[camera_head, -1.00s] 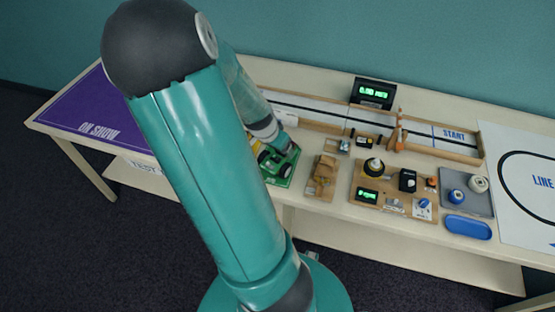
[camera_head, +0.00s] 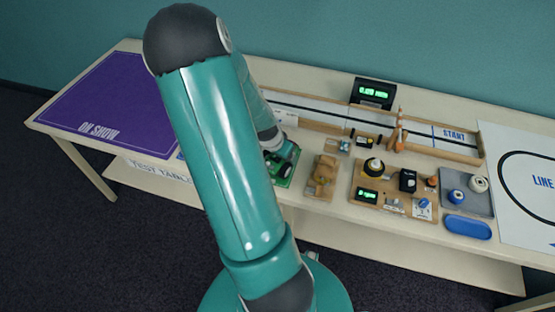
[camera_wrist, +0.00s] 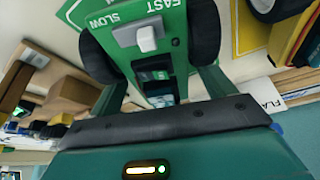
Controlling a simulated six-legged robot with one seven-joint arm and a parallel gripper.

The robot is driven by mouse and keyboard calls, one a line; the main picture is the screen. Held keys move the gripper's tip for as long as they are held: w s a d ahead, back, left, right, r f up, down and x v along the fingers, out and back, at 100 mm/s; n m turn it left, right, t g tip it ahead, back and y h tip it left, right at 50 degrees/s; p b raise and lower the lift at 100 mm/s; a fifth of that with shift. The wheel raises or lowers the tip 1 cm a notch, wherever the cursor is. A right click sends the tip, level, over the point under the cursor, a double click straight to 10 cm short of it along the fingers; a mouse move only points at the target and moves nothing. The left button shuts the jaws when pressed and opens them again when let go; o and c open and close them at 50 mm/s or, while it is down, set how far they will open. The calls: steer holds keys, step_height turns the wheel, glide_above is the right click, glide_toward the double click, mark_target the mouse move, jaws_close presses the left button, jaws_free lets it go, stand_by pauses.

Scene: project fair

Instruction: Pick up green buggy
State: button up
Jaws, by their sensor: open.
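The green buggy (camera_head: 284,170) stands on the table, partly hidden behind my arm in the head view. In the wrist view the green buggy (camera_wrist: 172,68) is close up, with a white slider between the words FAST and SLOW and dark wheels on both sides. My gripper (camera_wrist: 163,88) is open, its two green fingers reaching either side of the buggy's narrow body. I cannot tell whether they touch it. In the head view my gripper is mostly hidden by my arm.
A wooden buggy (camera_head: 323,178) stands close to the right. A yellow vehicle (camera_wrist: 306,35) is near in the wrist view. Further right are a wooden control board (camera_head: 380,203), a grey tray (camera_head: 480,207) and a blue tray (camera_head: 468,228). The purple ON SHOW mat (camera_head: 110,95) is clear.

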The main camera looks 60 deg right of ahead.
steer(key=c, duration=0.9)
steer(key=shift+r, duration=0.1)
